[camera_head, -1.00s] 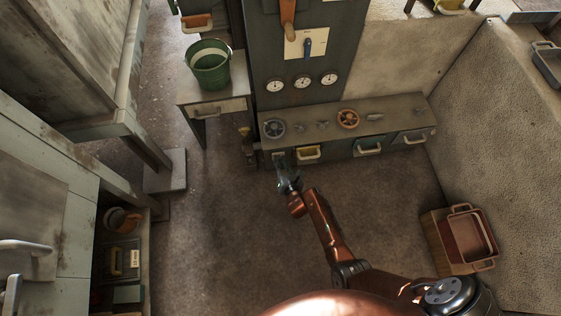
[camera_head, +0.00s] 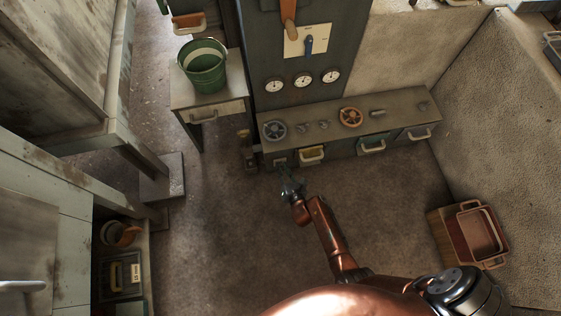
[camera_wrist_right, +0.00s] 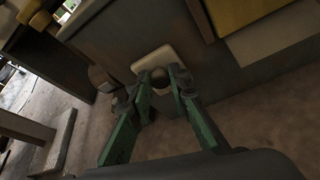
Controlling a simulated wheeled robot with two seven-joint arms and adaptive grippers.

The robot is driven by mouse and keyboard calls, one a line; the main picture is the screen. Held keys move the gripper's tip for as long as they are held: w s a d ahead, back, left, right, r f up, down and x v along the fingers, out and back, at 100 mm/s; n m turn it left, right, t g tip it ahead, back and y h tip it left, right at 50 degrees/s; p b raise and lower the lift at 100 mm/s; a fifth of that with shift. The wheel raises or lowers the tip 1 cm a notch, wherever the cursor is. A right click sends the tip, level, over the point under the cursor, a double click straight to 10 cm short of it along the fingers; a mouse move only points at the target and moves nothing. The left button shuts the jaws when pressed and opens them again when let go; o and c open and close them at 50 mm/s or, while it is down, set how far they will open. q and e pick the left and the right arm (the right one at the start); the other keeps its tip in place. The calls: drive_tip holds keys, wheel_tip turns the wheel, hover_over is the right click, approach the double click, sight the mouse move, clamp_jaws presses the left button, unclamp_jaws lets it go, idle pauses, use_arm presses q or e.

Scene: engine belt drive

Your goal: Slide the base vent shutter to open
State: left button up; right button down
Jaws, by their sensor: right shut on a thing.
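The base vent shutter shows in the right wrist view as a pale plate (camera_wrist_right: 150,59) with a dark round knob (camera_wrist_right: 160,77), low on the grey front of the console base. My right gripper (camera_wrist_right: 162,79) has its two green-sided fingers on either side of the knob, shut on it. In the head view my right gripper (camera_head: 285,173) reaches the lower left end of the console front, where the shutter is small and partly hidden by the fingers. How far the shutter has slid cannot be told. My left gripper is in neither view.
The console (camera_head: 390,106) carries handwheels and small levers on top. A yellow-fronted drawer (camera_head: 312,154) and a green-fronted one sit right of the gripper. A green bucket (camera_head: 207,73) stands on a side table. A wooden crate (camera_head: 440,228) is at right. The floor between is clear.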

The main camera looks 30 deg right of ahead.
drive_tip(key=c, duration=2.1)
unclamp_jaws()
drive_tip(key=shift+s+f, duration=0.1)
drive_tip(key=shift+f, duration=0.2)
drive_tip(key=o, duration=0.3)
drive_tip(key=shift+r, duration=0.1)
drive_tip(key=shift+d+r, duration=0.1)
drive_tip(key=shift+d+r, duration=0.1)
drive_tip(key=shift+r, duration=0.4)
drive_tip(key=shift+a+r, duration=0.2)
drive_tip(key=shift+r, duration=4.2)
